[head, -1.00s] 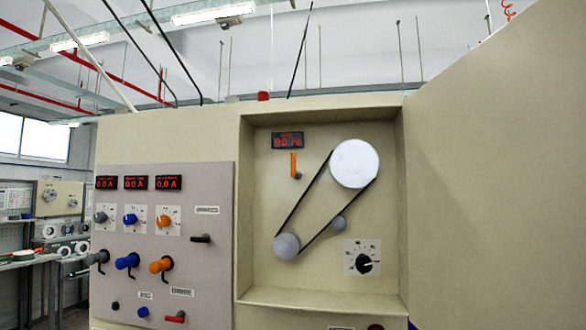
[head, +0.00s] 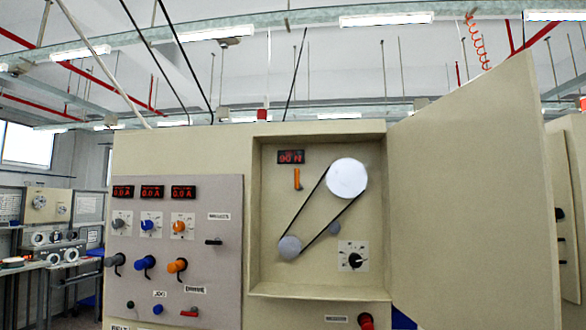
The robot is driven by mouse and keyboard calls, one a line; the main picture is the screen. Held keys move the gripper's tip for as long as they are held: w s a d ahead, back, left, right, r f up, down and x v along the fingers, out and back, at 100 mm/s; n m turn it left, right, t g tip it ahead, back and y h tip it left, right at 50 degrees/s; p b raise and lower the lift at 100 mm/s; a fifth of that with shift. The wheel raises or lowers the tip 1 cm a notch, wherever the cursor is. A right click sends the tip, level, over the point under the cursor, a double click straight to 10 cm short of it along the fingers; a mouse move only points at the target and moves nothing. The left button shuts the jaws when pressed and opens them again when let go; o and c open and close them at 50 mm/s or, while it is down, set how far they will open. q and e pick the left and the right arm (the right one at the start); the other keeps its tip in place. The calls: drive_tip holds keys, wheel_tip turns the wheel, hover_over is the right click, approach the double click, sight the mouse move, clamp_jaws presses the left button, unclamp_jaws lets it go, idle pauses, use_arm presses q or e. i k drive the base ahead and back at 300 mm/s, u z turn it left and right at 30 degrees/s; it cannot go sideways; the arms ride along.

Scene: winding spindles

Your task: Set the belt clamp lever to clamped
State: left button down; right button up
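An open recess in the beige machine cabinet (head: 190,152) holds a belt drive. A black belt (head: 308,203) runs round a large white pulley (head: 347,178) and a smaller grey pulley (head: 289,248), with a small grey roller (head: 334,228) beside it. An orange lever (head: 297,178) stands upright in the recess, under a red display (head: 291,157) reading 90 N. It shows no readable label, so I cannot tell for sure that it is the belt clamp lever. A black dial (head: 355,261) sits lower right. Neither gripper is in view.
The grey panel (head: 225,280) at left carries displays, knobs, cranks, a dark lever (head: 213,241) and a red lever (head: 188,313). A red button (head: 366,321) is below the recess. A beige door (head: 465,190) stands open at right. Benches are far left.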

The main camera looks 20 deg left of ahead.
sight(298, 186)
drive_tip(key=z, duration=0.7)
drive_tip(key=i, duration=0.6)
drive_tip(key=u, duration=0.5)
